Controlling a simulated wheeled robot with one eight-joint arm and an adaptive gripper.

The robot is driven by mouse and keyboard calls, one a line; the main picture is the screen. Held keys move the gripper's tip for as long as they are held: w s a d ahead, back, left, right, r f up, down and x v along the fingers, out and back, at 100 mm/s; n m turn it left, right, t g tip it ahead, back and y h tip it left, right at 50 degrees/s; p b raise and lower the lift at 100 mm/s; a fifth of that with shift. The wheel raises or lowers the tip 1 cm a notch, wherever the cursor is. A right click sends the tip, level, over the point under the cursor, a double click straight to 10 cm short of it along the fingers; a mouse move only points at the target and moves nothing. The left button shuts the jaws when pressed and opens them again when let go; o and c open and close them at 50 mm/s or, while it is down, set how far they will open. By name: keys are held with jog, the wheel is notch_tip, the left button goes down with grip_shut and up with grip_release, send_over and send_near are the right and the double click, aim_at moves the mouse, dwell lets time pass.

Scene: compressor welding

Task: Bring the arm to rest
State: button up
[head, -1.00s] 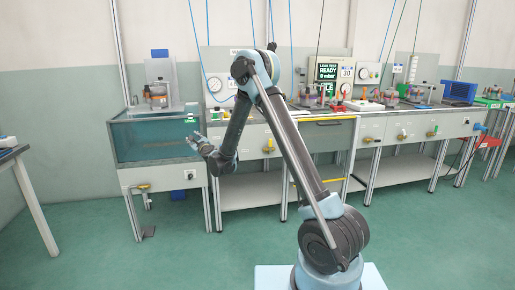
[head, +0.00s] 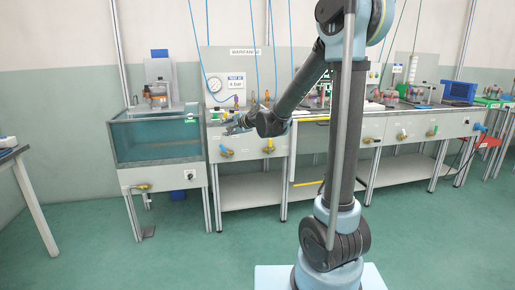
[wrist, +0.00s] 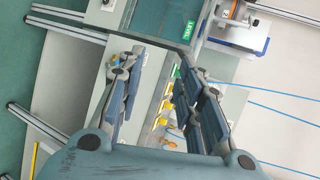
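My gripper (wrist: 160,95) shows in the wrist view with its two dark-padded fingers spread apart and nothing between them. In the head view my gripper (head: 231,127) is at the end of my arm, held in front of the workbench, left of my upright arm link. It points left toward the water tank (head: 155,140). The gap between the fingers is too small to make out in the head view.
A long workbench (head: 250,190) with valves and gauges runs along the wall behind my arm. A blue crate (head: 458,91) stands at its right. A white table (head: 35,200) is at the left edge. The green floor (head: 120,260) in front is clear.

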jog(key=s+d+f+n+g+h, duration=0.2)
jog(key=s+d+f, duration=0.3)
jog(key=s+d, duration=0.5)
jog(key=s+d+f+n+g+h, duration=0.3)
jog(key=s+d, duration=0.8)
jog(key=s, duration=0.6)
jog(key=s+d+f+n+g+h, duration=0.3)
jog(key=s+d+f, duration=0.5)
jog(key=s+d, duration=0.3)
jog(key=s+n+h, duration=0.1)
jog(key=s+n, duration=0.1)
jog(key=s, duration=0.1)
jog(key=shift+s+d+n, duration=0.2)
jog(key=shift+s+n, duration=0.05)
jog(key=shift+n, duration=0.05)
jog(key=shift+f, duration=0.1)
jog(key=shift+w+f, duration=0.2)
jog(key=shift+w, duration=0.25)
jog(key=shift+a, duration=0.1)
